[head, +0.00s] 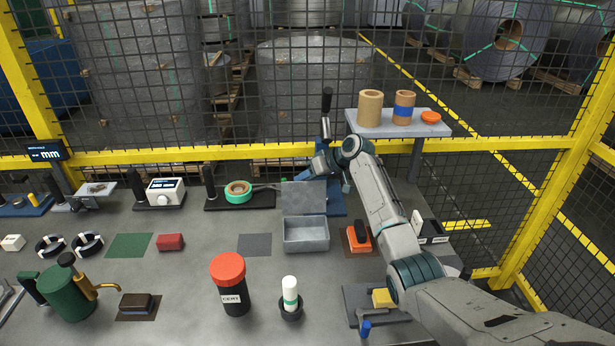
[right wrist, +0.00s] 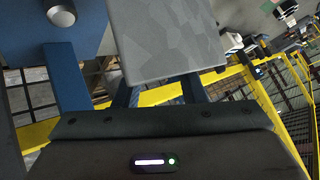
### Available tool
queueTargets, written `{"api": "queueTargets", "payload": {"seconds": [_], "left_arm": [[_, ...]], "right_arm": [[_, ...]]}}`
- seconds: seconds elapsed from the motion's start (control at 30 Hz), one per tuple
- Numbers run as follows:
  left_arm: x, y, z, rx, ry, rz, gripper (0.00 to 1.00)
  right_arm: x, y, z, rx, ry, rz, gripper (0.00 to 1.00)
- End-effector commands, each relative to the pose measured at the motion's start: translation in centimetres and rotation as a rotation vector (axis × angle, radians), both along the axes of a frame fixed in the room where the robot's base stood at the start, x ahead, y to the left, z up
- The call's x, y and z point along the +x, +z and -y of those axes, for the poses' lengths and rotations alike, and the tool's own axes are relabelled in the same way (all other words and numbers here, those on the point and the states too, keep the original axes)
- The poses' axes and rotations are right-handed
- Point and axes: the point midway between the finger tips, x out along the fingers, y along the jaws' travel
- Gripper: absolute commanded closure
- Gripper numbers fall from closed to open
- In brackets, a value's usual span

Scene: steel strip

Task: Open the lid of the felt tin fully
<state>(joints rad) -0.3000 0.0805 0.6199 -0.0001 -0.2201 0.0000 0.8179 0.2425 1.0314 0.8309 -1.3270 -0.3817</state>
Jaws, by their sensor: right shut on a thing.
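The felt tin (head: 306,237) is an open grey metal box in the middle of the bench. Its lid (head: 304,199) is raised along the back edge and stands roughly upright; its exact angle is hard to tell. My right gripper (head: 308,177) is at the lid's top edge, reaching in from behind and the right. In the right wrist view the lid (right wrist: 168,38) is a mottled grey plate between the two dark fingers (right wrist: 158,90), and the gripper is shut on it. The fingertips are partly hidden by the lid. My left gripper is not in view.
A blue press with a black handle (head: 327,100) stands just behind the tin. A red-capped canister (head: 230,283) and a glue stick (head: 290,295) stand in front. Wire fence closes the back.

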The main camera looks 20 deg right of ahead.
Motion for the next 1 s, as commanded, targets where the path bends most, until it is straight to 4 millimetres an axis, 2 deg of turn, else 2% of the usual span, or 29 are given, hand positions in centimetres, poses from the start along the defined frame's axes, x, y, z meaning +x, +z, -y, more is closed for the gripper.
{"api": "queueTargets", "payload": {"seconds": [0.03,0.37,0.53,0.73,1.0], "left_arm": [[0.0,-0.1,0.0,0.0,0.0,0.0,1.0],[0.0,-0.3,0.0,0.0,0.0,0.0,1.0],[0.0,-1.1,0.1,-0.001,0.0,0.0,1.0],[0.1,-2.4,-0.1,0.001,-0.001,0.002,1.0],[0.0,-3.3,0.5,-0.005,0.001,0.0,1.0]], "right_arm": [[-0.4,-1.2,0.3,-0.008,-0.001,-0.02,0.7],[-0.6,-1.0,0.6,-0.009,-0.001,-0.02,0.7],[-1.8,0.5,1.9,-0.014,-0.002,-0.016,0.7],[-3.9,3.9,3.9,-0.013,-0.003,-0.005,0.7],[-5.8,6.9,5.3,-0.007,0.0,0.001,0.7]]}}
